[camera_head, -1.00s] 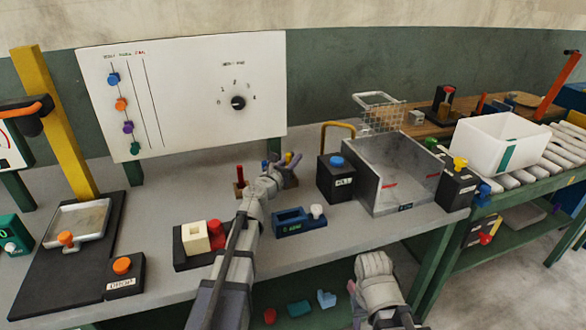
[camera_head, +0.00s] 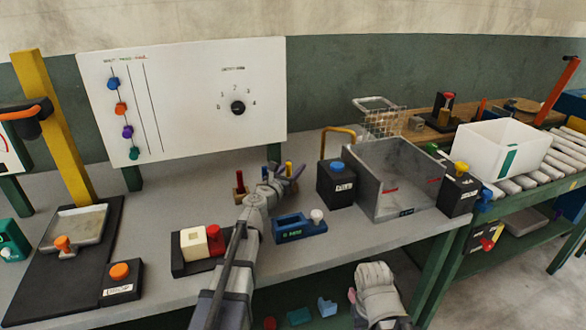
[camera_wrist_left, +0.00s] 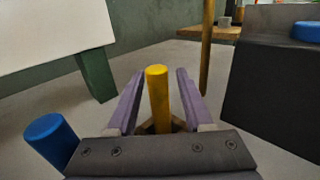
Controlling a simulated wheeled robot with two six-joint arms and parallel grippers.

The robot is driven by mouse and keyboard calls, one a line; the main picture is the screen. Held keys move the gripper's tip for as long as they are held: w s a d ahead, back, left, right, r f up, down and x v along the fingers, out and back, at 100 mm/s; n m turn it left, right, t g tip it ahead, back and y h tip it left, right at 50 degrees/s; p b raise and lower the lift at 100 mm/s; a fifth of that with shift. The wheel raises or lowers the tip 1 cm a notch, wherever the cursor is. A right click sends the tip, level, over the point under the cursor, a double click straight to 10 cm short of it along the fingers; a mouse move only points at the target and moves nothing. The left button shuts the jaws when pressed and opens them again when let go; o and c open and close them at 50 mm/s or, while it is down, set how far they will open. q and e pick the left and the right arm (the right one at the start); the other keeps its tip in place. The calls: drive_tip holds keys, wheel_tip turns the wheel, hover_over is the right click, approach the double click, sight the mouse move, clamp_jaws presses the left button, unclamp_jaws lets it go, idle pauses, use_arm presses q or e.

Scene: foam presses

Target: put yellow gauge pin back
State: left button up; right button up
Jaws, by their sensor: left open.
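The yellow gauge pin (camera_wrist_left: 158,98) stands upright between the two purple fingers of my left gripper (camera_wrist_left: 158,92), with a gap on both sides. Its foot meets a brown wooden block (camera_wrist_left: 177,125) that is mostly hidden behind the gripper, so I cannot tell how deep it sits. In the head view, the yellow pin's top (camera_head: 289,167) shows by my open left gripper (camera_head: 287,177). A red pin (camera_head: 240,181) stands to its left, and a blue pin (camera_wrist_left: 50,138) shows at the lower left in the wrist view. My right gripper (camera_head: 372,280) is low in front of the bench; its fingers are not clear.
A black box with a blue button (camera_head: 337,185) and a grey open-front bin (camera_head: 392,182) stand right of the left gripper. A blue fixture with a white knob (camera_head: 300,227) lies nearer the bench edge. A white panel (camera_head: 185,100) stands behind.

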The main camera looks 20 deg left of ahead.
sight(287, 173)
use_arm(q)
drive_tip(key=shift+r, duration=0.15)
drive_tip(key=shift+s, duration=0.15)
drive_tip(key=s, duration=0.3)
drive_tip(key=s+a, duration=0.1)
drive_tip(key=s, duration=0.3)
drive_tip(key=shift+s+a, duration=0.1)
drive_tip(key=shift+a, duration=0.1)
